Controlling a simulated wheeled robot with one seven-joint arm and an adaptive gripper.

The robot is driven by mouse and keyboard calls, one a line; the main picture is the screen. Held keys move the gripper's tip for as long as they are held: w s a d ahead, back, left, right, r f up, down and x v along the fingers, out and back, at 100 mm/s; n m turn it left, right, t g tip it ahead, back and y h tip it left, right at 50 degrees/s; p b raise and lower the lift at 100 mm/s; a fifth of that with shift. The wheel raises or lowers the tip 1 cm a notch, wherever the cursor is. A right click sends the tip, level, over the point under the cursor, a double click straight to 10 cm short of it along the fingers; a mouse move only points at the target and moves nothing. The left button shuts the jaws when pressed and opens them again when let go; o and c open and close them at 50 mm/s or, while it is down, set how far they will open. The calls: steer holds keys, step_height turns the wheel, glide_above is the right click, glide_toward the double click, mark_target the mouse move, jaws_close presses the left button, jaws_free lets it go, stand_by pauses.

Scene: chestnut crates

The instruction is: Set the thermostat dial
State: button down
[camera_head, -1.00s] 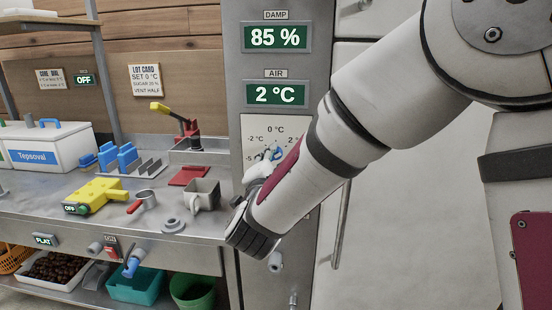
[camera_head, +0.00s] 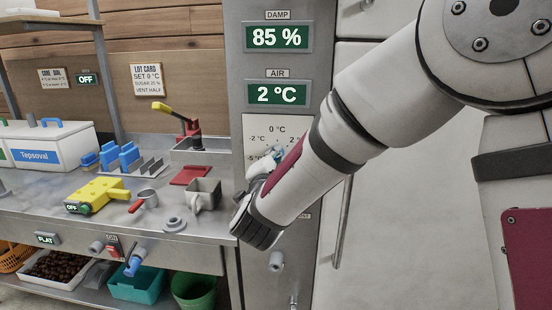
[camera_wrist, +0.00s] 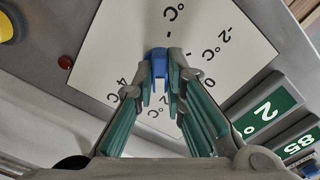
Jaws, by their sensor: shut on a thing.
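The thermostat dial has a blue knob (camera_wrist: 157,62) on a white scale plate (camera_wrist: 105,50) marked in °C, with -2, 0, 2 and 4 legible in the wrist view. My gripper (camera_wrist: 159,84) is shut on the blue knob, one finger on each side. Where the knob points I cannot tell. In the head view my gripper (camera_head: 267,165) covers most of the knob and the lower part of the plate (camera_head: 258,124). The AIR display (camera_head: 277,94) above reads 2 °C. The lot card (camera_head: 146,79) on the wall says SET 0 °C.
The DAMP display (camera_head: 278,37) reads 85 %. A long door handle (camera_head: 343,222) stands under my forearm.

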steer(key=shift+n, duration=0.3)
steer(key=n+p, duration=0.2)
steer(key=n, duration=0.3)
steer(key=n+p, duration=0.2)
steer(key=n, duration=0.3)
steer(key=shift+w+r, duration=0.1)
steer(key=shift+r, duration=0.1)
stand_by(0.4)
steer(key=c, duration=1.6)
jaws_free()
steer(key=shift+c, duration=0.2)
steer(key=shift+f, duration=0.1)
steer(key=s, duration=1.2)
steer(key=shift+a, duration=0.2)
